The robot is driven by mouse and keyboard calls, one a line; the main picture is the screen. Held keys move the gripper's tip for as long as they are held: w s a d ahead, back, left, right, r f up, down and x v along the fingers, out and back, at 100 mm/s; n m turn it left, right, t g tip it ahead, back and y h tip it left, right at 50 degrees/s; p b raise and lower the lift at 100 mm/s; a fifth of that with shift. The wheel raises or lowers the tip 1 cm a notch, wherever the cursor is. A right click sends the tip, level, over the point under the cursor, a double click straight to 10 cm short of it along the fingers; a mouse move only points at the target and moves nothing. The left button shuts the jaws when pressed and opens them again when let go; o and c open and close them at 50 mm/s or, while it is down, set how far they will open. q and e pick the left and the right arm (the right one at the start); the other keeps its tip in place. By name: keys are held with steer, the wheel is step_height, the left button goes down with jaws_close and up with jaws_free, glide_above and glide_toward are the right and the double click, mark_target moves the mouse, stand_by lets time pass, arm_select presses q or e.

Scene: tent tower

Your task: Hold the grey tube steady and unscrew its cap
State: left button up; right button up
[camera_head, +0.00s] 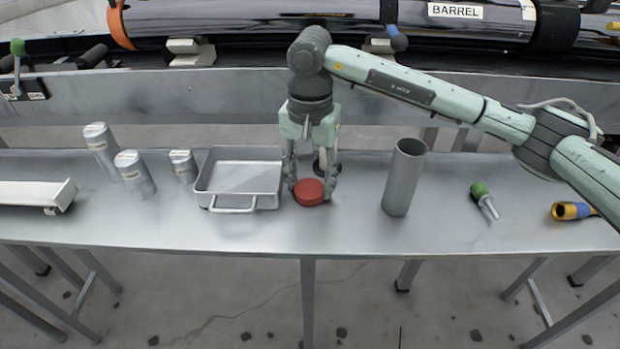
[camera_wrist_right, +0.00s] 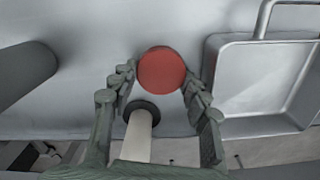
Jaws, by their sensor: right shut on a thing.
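The grey tube (camera_head: 403,178) stands upright on the metal table with its top open and no cap on it. It also shows at the left of the right wrist view (camera_wrist_right: 22,74). The red round cap (camera_head: 309,192) is apart from the tube, to its left. My right gripper (camera_head: 312,188) points down and is shut on the cap, with a finger on either side of it, as the right wrist view (camera_wrist_right: 161,68) also shows. I cannot tell whether the cap touches the table. My left gripper is out of view.
A metal tray (camera_head: 232,202) stands just left of the cap. Several grey canisters (camera_head: 135,174) are further left. A dark-collared white piece (camera_wrist_right: 138,132) is close behind the gripper. A green-handled tool (camera_head: 484,198) lies right of the tube. Table between cap and tube is clear.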

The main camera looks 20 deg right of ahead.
steer(key=o, duration=0.9)
steer(key=shift+f, duration=0.1)
steer(key=shift+c, duration=0.2)
steer(key=shift+o, duration=0.7)
